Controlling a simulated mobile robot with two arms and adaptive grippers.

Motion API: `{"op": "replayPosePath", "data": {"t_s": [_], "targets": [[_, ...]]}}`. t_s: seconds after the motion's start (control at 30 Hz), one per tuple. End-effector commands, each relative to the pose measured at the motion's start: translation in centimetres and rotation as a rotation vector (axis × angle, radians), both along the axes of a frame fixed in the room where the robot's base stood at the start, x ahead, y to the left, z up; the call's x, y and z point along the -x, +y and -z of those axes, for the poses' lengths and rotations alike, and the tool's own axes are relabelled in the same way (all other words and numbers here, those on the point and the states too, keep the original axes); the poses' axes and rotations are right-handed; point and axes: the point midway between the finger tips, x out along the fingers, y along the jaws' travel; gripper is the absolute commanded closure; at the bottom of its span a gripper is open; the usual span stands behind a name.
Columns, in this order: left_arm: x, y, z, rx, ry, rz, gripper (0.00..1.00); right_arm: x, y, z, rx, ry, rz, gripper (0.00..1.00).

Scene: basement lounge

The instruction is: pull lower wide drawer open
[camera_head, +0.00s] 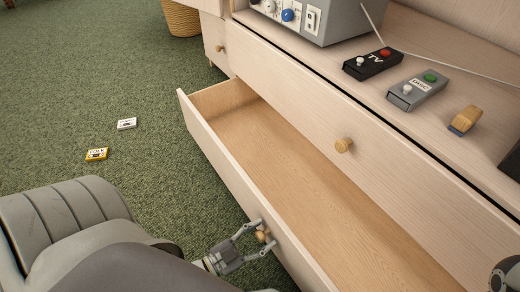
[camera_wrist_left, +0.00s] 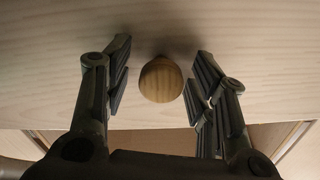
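The lower wide drawer (camera_head: 223,157) of the pale wood cabinet is pulled far out in the head view, and its visible inside is empty. Its round wooden knob (camera_head: 261,236) is on the front panel; it also shows in the left wrist view (camera_wrist_left: 161,80). My left gripper (camera_head: 263,232) is at the knob, one finger on each side. In the left wrist view its fingers (camera_wrist_left: 160,82) stand apart, with a gap on both sides of the knob. A small part of what seems to be my right arm shows at the bottom right; its fingers cannot be made out.
An upper wide drawer with a knob (camera_head: 343,145) is shut. On the top shelf are a grey device (camera_head: 325,20), a black remote (camera_head: 373,64), a grey remote (camera_head: 417,90) and a small wooden item (camera_head: 465,120). Cassettes (camera_head: 97,154) and a basket (camera_head: 182,18) are on the green carpet.

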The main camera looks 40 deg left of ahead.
Motion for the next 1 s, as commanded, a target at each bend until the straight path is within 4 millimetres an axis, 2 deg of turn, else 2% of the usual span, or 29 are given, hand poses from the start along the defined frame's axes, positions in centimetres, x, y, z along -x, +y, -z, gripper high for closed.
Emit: {"op": "replayPosePath", "data": {"t_s": [0.23,0.37,0.8,1.0], "targets": [[0.0,0.1,0.0,0.0,0.0,-0.001,0.47,0.1,0.0,-0.1,0.0,-0.002,0.001,0.6],[0.9,0.4,0.1,-0.001,0.004,-0.001,0.47,0.1,0.0,-0.1,0.0,-0.002,0.001,0.6],[9.0,3.3,0.1,-0.001,0.003,0.0,0.47,0.0,0.0,0.0,0.0,-0.001,0.0,0.6],[11.0,4.0,0.0,-0.001,0.002,-0.001,0.47,0.0,0.0,0.0,0.0,-0.001,0.0,0.6]]}}
